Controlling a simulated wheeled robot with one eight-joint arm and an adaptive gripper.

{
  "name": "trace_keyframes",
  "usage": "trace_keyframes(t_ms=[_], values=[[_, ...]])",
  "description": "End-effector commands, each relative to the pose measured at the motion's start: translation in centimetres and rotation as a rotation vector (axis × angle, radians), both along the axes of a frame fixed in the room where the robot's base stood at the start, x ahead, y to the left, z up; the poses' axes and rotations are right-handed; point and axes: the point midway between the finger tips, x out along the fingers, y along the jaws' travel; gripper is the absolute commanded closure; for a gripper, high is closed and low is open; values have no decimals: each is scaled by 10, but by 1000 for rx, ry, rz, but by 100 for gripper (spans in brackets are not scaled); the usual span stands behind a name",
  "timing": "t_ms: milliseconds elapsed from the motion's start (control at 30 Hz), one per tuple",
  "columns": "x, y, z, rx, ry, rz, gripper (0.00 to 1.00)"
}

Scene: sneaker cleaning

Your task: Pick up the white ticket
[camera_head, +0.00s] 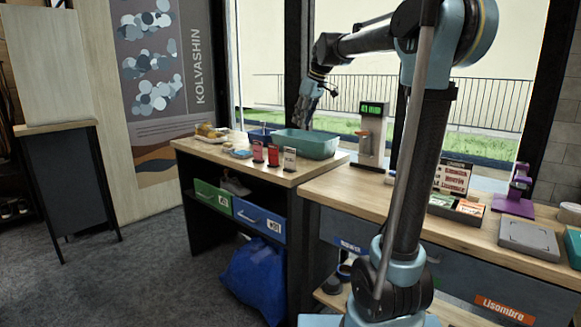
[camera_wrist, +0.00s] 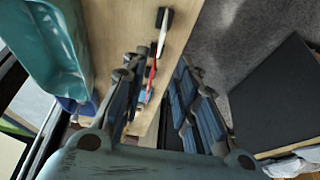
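A white ticket (camera_head: 290,159) stands upright near the right front edge of the wooden counter, with a dark base. Two red tickets, one (camera_head: 273,155) beside it and one (camera_head: 258,151) farther left, stand in a row with it. In the wrist view the white ticket (camera_wrist: 161,34) with its dark base lies beyond my fingertips. A red ticket (camera_wrist: 152,76) shows between the fingers. My gripper (camera_wrist: 158,66) is open and empty, its two fingers apart. In the head view my gripper (camera_head: 306,108) hangs above the counter, pointing down, near the teal bin.
A teal bin (camera_head: 306,143) stands behind the tickets; it also shows at the wrist view's left (camera_wrist: 42,45). A small blue container (camera_head: 260,135) and a food plate (camera_head: 211,133) are farther left. A display device (camera_head: 371,137) stands to the right. Grey floor lies before the counter.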

Motion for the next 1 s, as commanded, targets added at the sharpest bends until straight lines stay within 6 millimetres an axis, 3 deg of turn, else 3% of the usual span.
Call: trace_keyframes(t_ms=[600,1000], values=[[23,31,-93,0,0,1,72],[29,40,-123,0,0,1,72]])
